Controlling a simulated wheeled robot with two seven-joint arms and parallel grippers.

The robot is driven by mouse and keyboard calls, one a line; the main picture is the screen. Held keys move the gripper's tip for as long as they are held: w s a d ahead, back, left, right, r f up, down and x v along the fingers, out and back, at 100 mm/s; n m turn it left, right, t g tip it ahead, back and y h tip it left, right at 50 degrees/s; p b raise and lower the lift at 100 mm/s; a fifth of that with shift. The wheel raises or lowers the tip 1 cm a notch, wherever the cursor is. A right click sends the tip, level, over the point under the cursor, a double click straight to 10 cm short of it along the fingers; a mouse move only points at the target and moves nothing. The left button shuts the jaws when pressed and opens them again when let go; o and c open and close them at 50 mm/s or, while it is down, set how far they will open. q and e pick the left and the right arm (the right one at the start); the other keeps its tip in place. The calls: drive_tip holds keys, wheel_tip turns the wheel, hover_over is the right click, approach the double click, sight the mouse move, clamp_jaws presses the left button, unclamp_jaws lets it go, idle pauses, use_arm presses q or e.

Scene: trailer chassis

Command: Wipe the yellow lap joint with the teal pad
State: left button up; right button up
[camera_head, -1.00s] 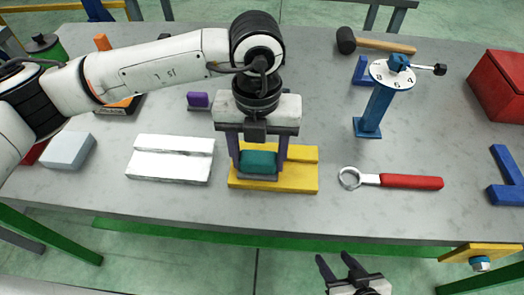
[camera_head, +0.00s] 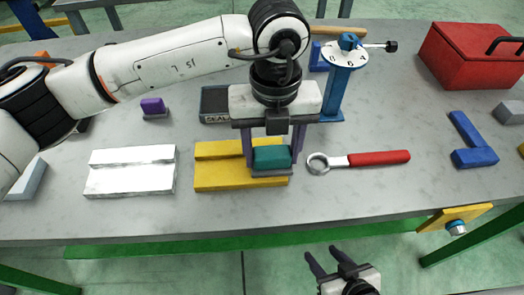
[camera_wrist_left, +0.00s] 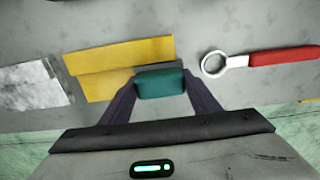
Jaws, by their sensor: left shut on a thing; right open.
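The yellow lap joint (camera_head: 218,176), a stepped plate, lies on the grey bench in the head view; it also shows in the left wrist view (camera_wrist_left: 105,70). My left gripper (camera_head: 271,160) is shut on the teal pad (camera_head: 272,156), a teal block with a grey underside. The pad is at the right end of the lap joint, over its lower step near the front. I cannot tell for sure whether it touches the surface. The pad also shows between the fingers in the left wrist view (camera_wrist_left: 160,84). My right gripper (camera_head: 326,258) is open and empty in front of the bench.
A white stepped plate (camera_head: 130,178) lies left of the lap joint. A red-handled ring wrench (camera_head: 375,158) lies close to its right. A blue post with a dial (camera_head: 335,90), a purple pad (camera_head: 153,107), a blue angle piece (camera_head: 472,145) and a red toolbox (camera_head: 465,60) stand around.

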use_arm(q)
drive_tip(key=shift+d, duration=0.45)
wheel_tip(320, 180, up, 3)
drive_tip(key=shift+f+p, duration=0.2)
drive_tip(key=shift+p, duration=0.3)
drive_tip(key=shift+r+p, duration=1.25)
drive_tip(key=shift+r, duration=1.5)
drive_tip(key=shift+a, duration=0.1)
drive_tip(key=shift+s+f, duration=0.1)
